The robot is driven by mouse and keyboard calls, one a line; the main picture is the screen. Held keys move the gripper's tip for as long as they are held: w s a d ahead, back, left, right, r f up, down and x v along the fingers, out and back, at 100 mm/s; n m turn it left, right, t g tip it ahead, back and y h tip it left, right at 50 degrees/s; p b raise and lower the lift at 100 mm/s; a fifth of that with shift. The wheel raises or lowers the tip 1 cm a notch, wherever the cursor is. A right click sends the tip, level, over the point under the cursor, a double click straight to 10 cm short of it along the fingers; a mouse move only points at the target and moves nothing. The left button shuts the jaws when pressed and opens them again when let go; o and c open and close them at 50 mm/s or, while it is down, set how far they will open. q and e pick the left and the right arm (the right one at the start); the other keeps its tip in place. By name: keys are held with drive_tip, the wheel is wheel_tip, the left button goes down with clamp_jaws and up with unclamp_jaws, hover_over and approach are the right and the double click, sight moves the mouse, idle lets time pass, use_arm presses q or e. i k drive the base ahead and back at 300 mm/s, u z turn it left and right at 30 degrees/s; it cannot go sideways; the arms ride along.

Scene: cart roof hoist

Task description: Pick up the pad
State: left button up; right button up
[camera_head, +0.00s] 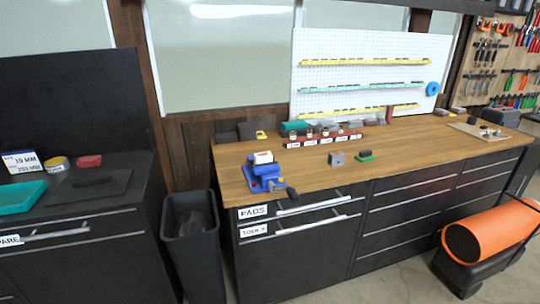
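No object is plainly marked as the pad. A red block (88,161) lies on the dark bench at the left. The workbench's upper left drawer carries a "PADS" label (253,211) and looks shut, so its contents are hidden. The drawer below carries a "TOOLS" label (254,230). Neither of my grippers is in view.
A blue vise (266,176) stands at the workbench's front left corner, its handle jutting over the edge. A black bin (192,250) stands between the benches. A teal tray (22,199) sits on the left bench. An orange cylinder (490,240) on a dark cart stands at the right.

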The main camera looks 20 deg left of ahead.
sight(364, 156)
drive_tip(key=z, duration=0.85)
drive_tip(key=i, duration=2.15)
drive_tip(key=u, duration=2.85)
